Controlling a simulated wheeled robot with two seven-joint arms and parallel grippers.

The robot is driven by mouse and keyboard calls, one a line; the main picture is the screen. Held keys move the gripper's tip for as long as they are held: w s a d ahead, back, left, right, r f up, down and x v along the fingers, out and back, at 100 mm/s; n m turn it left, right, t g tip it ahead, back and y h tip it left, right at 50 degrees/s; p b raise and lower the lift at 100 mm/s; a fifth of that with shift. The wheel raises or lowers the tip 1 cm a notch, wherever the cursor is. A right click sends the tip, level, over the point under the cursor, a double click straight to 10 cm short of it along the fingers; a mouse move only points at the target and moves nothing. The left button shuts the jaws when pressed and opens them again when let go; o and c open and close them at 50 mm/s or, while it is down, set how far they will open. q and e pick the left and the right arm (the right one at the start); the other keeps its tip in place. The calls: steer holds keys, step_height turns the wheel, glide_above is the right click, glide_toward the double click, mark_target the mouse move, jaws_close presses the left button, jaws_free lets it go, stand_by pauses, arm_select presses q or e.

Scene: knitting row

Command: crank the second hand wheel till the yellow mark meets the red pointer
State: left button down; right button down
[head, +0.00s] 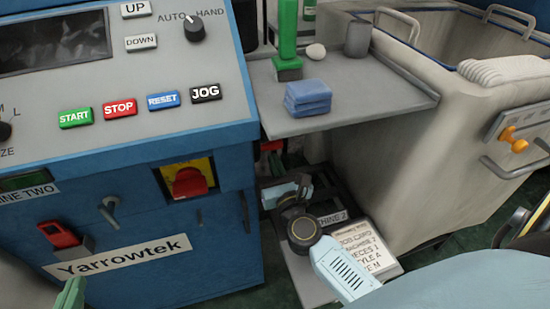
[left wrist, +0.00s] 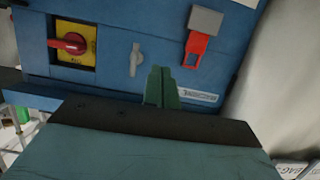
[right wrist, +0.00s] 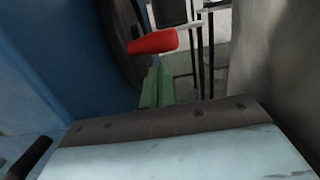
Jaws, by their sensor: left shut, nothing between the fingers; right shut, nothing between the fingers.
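In the right wrist view a dark hand wheel (right wrist: 123,45) stands on the side of a blue machine, with a red handle (right wrist: 152,42) sticking out from it. My right gripper (right wrist: 157,85) is shut and empty, its green fingertips just below the handle in the picture; I cannot tell whether they touch it. In the head view the wheel cannot be made out; a small red piece shows under the shelf. My left gripper (head: 70,293) is shut and empty in front of the blue machine, also seen in the left wrist view (left wrist: 160,85). No yellow mark or red pointer is distinguishable.
The blue machine's panel (head: 130,160) carries buttons and a red switch (head: 188,182). A grey shelf (head: 400,92) holds folded blue cloth (head: 307,97) and a green object. A large pale bin (head: 370,170) stands at right. A job card (head: 362,245) lies below my right arm.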

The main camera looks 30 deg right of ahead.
arm_select(q)
steer(key=shift+s+a+f+g+y, duration=0.15)
steer(key=shift+s+a+f+g, duration=0.15)
steer(key=shift+f, duration=0.2)
steer(key=shift+s+a+f+g+y, duration=0.1)
steer(key=shift+s+f+g+y, duration=0.05)
steer(key=shift+f+g, duration=0.3)
arm_select(e)
steer(key=shift+r, duration=0.45)
arm_select(q)
steer(key=s+a+f+g+y+p, duration=0.2)
steer(key=s+a+f+g, duration=0.3)
steer(key=s+f+g, duration=0.3)
steer(key=s+g+p, duration=0.1)
steer(key=s, duration=0.2)
steer(key=shift+s+n+y+p, duration=0.3)
steer(key=shift+n+y+p, duration=0.05)
steer(key=shift+n+y, duration=0.05)
arm_select(e)
steer(key=shift+r+g, duration=0.4)
steer(key=shift+r, duration=0.3)
arm_select(q)
steer(key=shift+f, duration=0.1)
